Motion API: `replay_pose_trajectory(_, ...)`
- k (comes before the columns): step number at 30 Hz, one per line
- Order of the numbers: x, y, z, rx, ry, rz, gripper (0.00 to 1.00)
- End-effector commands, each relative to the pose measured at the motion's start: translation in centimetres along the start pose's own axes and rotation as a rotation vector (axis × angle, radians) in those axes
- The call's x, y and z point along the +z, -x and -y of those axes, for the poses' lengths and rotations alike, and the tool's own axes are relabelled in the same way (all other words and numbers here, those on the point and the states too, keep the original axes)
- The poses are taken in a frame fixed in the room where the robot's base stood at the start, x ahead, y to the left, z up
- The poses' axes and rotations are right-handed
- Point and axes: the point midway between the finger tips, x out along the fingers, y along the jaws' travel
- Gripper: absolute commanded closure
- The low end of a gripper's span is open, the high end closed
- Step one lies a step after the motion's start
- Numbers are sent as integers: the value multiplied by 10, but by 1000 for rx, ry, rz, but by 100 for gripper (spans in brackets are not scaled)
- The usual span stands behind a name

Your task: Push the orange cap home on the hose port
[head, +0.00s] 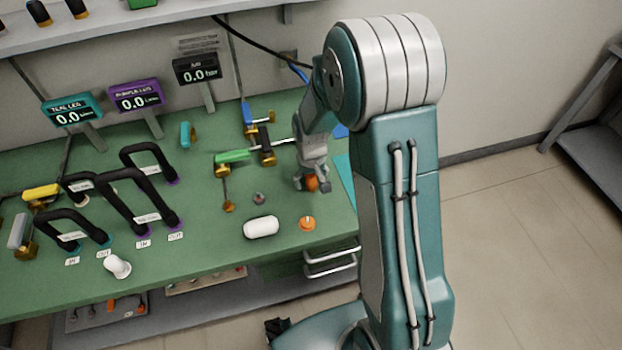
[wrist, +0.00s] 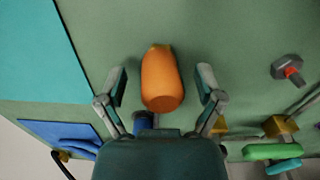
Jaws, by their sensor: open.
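The orange cap (wrist: 162,80) is a tapered orange cylinder between my gripper's spread fingers in the wrist view. A small brass-coloured piece (wrist: 159,46) shows at its upper end; I cannot tell whether this is the hose port or how far the cap sits on it. My gripper (wrist: 162,72) is open, with a gap on each side of the cap. In the head view, my gripper (head: 312,183) is low over the bench's right part, and the orange cap (head: 311,184) shows at its fingers, partly hidden.
The green bench (head: 200,260) holds black hose loops (head: 130,205) at the left. A white capsule-shaped piece (head: 261,227) and an orange disc (head: 307,225) lie in front of my gripper. A green-handled valve (head: 232,157) is to its left. A teal sheet (wrist: 45,50) lies flat.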

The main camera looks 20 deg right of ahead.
Motion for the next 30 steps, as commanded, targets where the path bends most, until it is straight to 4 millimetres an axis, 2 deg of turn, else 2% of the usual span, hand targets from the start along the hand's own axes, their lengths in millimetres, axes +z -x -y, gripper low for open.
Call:
replay_pose_trajectory(5, 0, 4, 0, 0, 0, -2, 14)
replay_pose_trajectory(8, -1, 16, 0, 1, 0, -5, 14)
replay_pose_trajectory(21, -2, 101, 0, 1, 0, -3, 14)
replay_pose_trajectory(25, -2, 114, 1, 1, 0, -1, 14)
replay_pose_trajectory(30, -1, 119, 1, 1, 0, 1, 14)
